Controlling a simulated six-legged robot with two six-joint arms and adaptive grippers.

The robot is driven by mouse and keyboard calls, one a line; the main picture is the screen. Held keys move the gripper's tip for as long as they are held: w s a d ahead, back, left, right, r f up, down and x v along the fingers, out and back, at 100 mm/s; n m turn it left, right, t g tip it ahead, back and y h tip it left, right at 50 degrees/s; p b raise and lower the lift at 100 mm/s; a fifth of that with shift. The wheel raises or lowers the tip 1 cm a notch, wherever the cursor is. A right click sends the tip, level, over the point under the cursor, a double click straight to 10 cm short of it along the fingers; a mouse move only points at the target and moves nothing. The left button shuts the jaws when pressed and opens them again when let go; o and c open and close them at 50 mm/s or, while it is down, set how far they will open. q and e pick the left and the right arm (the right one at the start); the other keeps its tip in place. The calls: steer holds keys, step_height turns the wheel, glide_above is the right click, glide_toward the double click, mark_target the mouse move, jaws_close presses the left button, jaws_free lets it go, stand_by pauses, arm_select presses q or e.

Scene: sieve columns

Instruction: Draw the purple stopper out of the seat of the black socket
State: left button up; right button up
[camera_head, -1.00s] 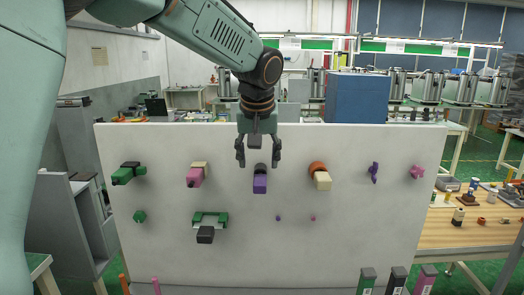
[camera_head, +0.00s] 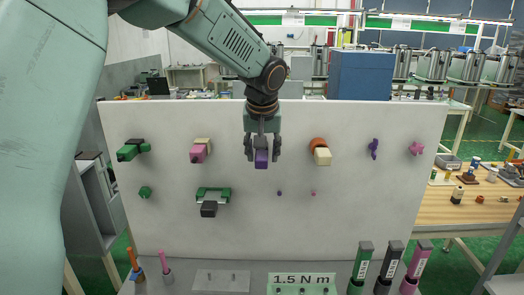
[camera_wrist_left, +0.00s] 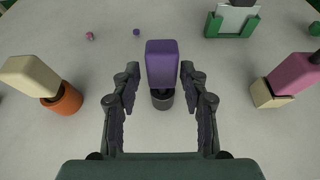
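The purple stopper (camera_head: 261,159) stands out from the white upright panel, in the middle of its upper row. In the left wrist view the stopper (camera_wrist_left: 162,62) sits in the dark, round black socket (camera_wrist_left: 162,99), whose rim shows beneath it. My left gripper (camera_head: 262,152) hangs at the stopper from above. Its two fingers (camera_wrist_left: 160,80) stand open, one on each side of the stopper, with a visible gap on both sides. In the head view the gripper hides most of the socket. My right gripper is not in view.
The white panel (camera_head: 300,225) also carries a cream block in an orange socket (camera_head: 321,153), a pink block in a cream socket (camera_head: 199,152) and a green bracket with a black block (camera_head: 211,202). Labelled posts (camera_head: 388,267) stand at the lower right. Space before the panel is free.

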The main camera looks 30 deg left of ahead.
arm_select(q)
steer(key=shift+w+a+f, duration=0.15)
steer(key=shift+a, duration=0.2)
steer(key=c, duration=0.5)
steer(key=shift+d, duration=0.2)
jaws_close()
steer(key=shift+o, duration=0.7)
jaws_free()
steer(key=shift+a, duration=0.1)
jaws_close()
